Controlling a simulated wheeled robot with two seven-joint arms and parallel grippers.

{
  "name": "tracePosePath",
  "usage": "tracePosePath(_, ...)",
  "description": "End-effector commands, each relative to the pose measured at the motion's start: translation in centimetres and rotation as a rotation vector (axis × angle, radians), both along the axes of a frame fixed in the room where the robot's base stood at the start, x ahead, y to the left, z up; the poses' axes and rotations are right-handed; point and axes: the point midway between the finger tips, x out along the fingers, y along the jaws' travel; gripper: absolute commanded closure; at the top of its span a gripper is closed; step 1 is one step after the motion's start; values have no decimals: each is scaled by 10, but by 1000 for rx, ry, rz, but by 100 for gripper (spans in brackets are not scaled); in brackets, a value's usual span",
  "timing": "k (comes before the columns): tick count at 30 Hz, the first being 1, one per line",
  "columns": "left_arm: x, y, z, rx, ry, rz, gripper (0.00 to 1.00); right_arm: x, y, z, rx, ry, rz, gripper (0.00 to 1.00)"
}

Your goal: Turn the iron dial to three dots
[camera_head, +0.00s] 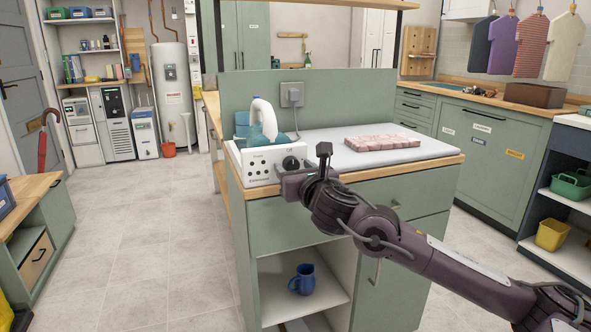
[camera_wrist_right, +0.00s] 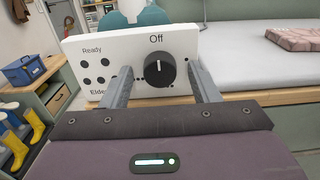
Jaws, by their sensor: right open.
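The iron station (camera_head: 258,172) is a white box at the front left of the counter, with an iron (camera_head: 264,118) standing on it. Its black round dial (camera_wrist_right: 159,71) sits on the white front panel (camera_wrist_right: 85,52). The dial's white mark points up toward the word "Off". My left gripper is out of view.
A folded pink checked cloth (camera_head: 382,143) lies on the grey ironing surface (camera_head: 430,151) right of the station. A wall socket with a plug (camera_head: 292,95) is behind. A blue jug (camera_head: 302,280) stands on the shelf below. The floor to the left is clear.

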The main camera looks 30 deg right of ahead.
Motion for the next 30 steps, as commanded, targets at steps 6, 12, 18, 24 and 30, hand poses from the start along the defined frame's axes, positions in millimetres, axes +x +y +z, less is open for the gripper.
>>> tracePosePath(6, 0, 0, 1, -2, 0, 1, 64, 0, 0, 0, 0, 0, 0, 70)
tracePosePath(12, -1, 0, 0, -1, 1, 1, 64, 0, 0, 0, 1, 0, 0, 90)
tracePosePath(18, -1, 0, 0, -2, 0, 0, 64, 0, 0, 0, 22, -5, 0, 90)
tracePosePath(24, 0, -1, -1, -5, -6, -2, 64, 0, 0, -1, 104, -25, 0, 90)
tracePosePath(30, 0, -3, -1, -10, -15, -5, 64, 0, 0, -1, 257, -62, 0, 90)
